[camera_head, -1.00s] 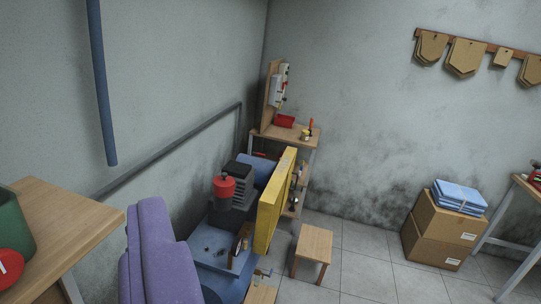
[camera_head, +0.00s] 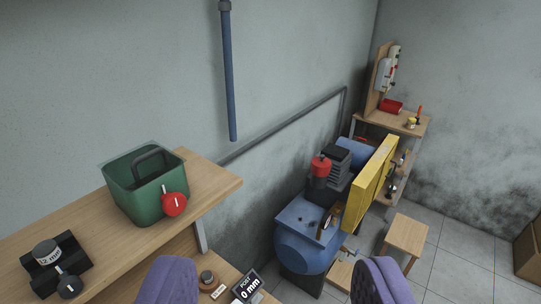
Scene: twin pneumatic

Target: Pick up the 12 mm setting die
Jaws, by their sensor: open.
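The 12 mm setting die (camera_head: 46,251) is a short grey cylinder with a "12 mm" label, at the lower left. It sits on a black stepped block (camera_head: 80,259) on the wooden bench top (camera_head: 215,185). My gripper (camera_head: 275,275) shows as two purple fingers at the bottom edge, wide apart and with nothing between them. It is well to the right of the die in the picture. The lower parts of the fingers are cut off by the frame.
A dark round-headed piece (camera_head: 69,286) is at the block's front. A green bin (camera_head: 147,190) with a red round tag (camera_head: 174,204) stands to the right. A "0 mm" sign (camera_head: 247,286) is on a lower surface. A blue compressor (camera_head: 308,240) stands beyond.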

